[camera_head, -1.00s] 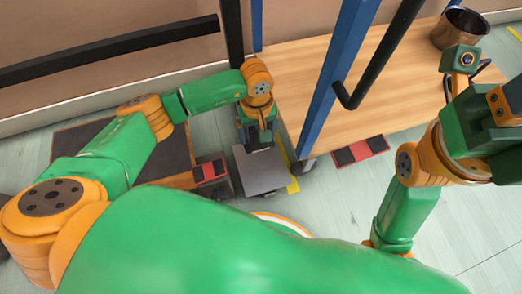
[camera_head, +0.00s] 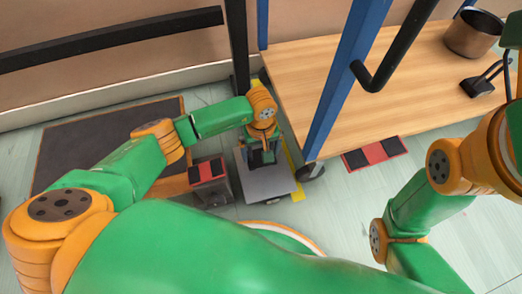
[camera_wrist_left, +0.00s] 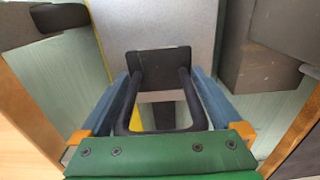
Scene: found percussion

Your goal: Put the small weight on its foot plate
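My left gripper (camera_head: 262,161) points down over the far part of a flat grey plate (camera_head: 270,184), which shows in the left wrist view as a pale surface (camera_wrist_left: 157,24). Between its blue fingers is a black piece (camera_wrist_left: 158,72) with a U-shaped handle, perhaps the small weight. The fingers lie close along both sides of the handle; whether they press on it is unclear. I cannot tell whether the black piece rests on the plate, nor which surface is its foot plate. My right gripper is out of view.
A grey block (camera_head: 214,192) with a red and black top stands left of the plate. A red and black pad (camera_head: 374,153) lies on the floor. A wooden table (camera_head: 300,75) with blue posts, a pot (camera_head: 473,34) and a dark mat (camera_head: 95,135) are around.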

